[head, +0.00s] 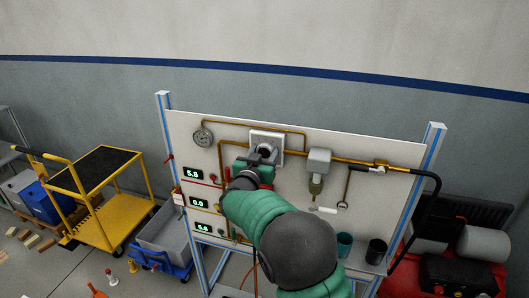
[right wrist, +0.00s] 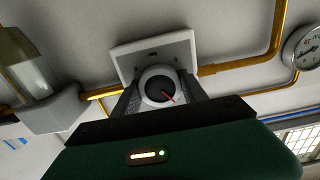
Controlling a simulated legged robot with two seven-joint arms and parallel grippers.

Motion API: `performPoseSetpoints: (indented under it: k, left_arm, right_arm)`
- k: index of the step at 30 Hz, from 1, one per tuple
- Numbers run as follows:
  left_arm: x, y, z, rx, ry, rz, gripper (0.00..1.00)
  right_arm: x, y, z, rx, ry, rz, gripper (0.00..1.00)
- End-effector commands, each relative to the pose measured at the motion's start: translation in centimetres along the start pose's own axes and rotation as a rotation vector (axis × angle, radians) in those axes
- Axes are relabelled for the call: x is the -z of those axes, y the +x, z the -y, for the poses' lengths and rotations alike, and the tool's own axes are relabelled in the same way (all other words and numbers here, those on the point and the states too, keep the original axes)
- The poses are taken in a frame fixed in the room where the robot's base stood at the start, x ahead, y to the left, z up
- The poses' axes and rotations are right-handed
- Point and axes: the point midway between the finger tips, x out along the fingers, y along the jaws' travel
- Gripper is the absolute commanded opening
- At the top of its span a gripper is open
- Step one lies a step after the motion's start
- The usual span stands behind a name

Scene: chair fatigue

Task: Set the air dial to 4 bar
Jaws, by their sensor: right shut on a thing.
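The air dial (right wrist: 160,86) is a round knob with a dark face and a red pointer, set on a square white plate (head: 267,138) on the upright panel. In the right wrist view the plate (right wrist: 151,52) is behind it. My right gripper (head: 266,153) is shut on the dial, with one finger on each side in the right wrist view (right wrist: 162,92). The gripper hides much of the dial in the head view. A round gauge (head: 203,138) is at the panel's upper left; its reading is too small to tell. My left gripper is not in view.
Brass pipes (head: 345,160) run across the panel (head: 225,128). A grey filter unit (head: 319,161) hangs right of the dial. A yellow trolley (head: 102,208) is at left.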

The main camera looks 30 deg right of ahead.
Motion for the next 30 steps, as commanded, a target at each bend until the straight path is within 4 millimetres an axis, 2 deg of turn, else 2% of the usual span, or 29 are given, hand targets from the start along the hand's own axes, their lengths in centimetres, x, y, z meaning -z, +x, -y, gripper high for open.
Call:
performPoseSetpoints:
  k: [1,3,14,30]
  left_arm:
    - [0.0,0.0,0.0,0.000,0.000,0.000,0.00]
    - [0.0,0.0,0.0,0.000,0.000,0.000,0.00]
    - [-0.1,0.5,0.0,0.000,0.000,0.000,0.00]
    - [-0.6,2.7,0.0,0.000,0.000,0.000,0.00]
  right_arm:
    - [0.0,-0.1,0.1,0.003,0.000,0.001,0.18]
    - [0.0,-0.1,0.1,0.003,0.000,0.001,0.10]
    - [-0.2,0.0,0.1,0.003,0.068,0.001,0.10]
    - [-0.3,0.0,0.1,0.003,0.434,0.003,0.10]
